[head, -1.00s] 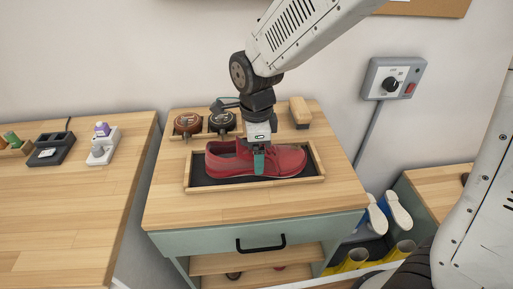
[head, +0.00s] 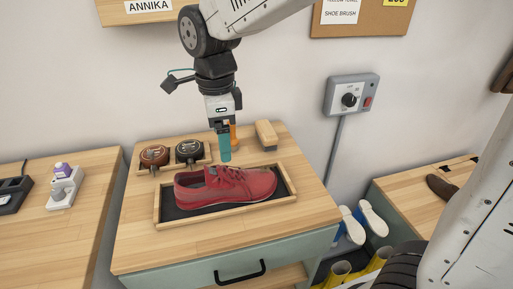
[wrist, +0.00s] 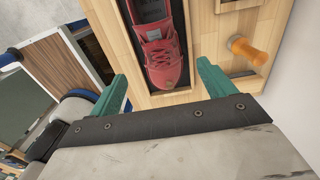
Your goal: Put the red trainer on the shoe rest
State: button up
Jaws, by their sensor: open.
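The red trainer (head: 228,188) lies upright in a wood-framed tray with a dark base (head: 176,212) on top of the cabinet. Its toe points right in the head view. It also shows between my fingers in the wrist view (wrist: 160,50), apart from them. My gripper (head: 224,158) is open and empty, raised above and just behind the trainer. Its two green fingers show wide apart in the wrist view (wrist: 162,85). I cannot tell from these views whether this tray is the shoe rest.
Two round tins (head: 189,151) stand in a small tray at the back left. A wooden brush (head: 267,134) and an orange-handled tool (wrist: 248,50) are near the back. A brown shoe (head: 442,187) lies on the right-hand bench. Blue and white shoes (head: 352,225) stand below, between the units.

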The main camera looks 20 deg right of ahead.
jog(key=s+d+r+n+t, duration=0.1)
jog(key=s+d+n, duration=1.7)
jog(key=s+d, duration=0.1)
jog(key=shift+s+d+r, duration=0.15)
jog(key=shift+s+r, duration=0.15)
jog(key=shift+r, duration=0.1)
